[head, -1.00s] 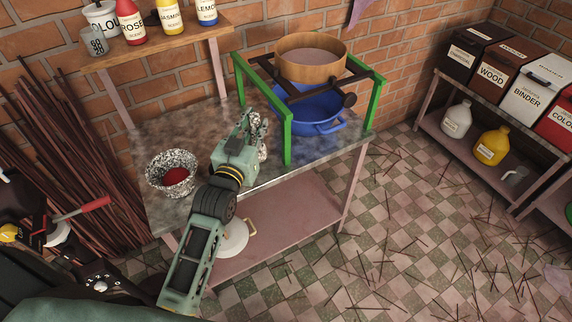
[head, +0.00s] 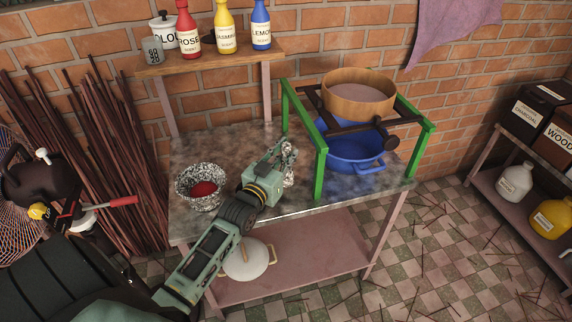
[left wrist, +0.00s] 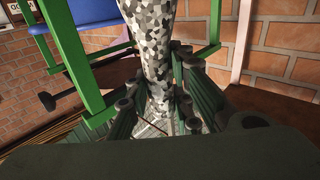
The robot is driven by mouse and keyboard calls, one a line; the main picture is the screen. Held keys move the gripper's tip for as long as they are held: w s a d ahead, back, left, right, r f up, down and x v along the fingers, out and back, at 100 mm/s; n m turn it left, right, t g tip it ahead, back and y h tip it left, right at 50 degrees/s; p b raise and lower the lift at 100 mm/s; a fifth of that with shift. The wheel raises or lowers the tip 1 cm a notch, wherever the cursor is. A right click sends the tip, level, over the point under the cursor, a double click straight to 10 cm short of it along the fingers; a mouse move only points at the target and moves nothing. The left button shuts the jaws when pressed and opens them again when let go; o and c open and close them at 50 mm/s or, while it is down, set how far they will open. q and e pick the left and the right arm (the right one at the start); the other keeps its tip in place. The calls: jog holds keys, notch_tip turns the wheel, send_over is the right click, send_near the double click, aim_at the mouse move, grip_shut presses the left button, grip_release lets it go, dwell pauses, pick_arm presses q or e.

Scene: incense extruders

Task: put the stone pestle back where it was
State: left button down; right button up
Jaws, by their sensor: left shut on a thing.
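The speckled stone pestle (left wrist: 155,55) is held in my left gripper (left wrist: 152,112), with the fingers closed around it in the left wrist view. In the head view the pestle (head: 289,174) shows just beyond the left gripper (head: 284,155), partly hidden by it, over the metal table top. A speckled stone mortar (head: 199,201) stands on the left end of the table, with red material (head: 204,189) in it. The left gripper is to the right of the mortar and apart from it. My right gripper is not in view.
A green frame (head: 320,165) with a wooden sieve (head: 358,98) over a blue basin (head: 350,152) stands on the right of the table (head: 235,145). A shelf (head: 215,57) with bottles is behind. A lidded white pot (head: 246,262) sits on the lower shelf. The back left table top is clear.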

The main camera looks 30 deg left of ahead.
aim_at(288, 181)
pick_arm(q)
jog(key=shift+a+f, duration=0.15)
notch_tip(288, 181, down, 4)
jog(key=shift+r, duration=0.2)
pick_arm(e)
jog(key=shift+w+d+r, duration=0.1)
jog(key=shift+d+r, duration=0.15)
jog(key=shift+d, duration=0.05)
pick_arm(q)
jog(key=shift+f, duration=0.2)
jog(key=c, duration=1.6)
grip_release()
jog(key=shift+o, duration=0.2)
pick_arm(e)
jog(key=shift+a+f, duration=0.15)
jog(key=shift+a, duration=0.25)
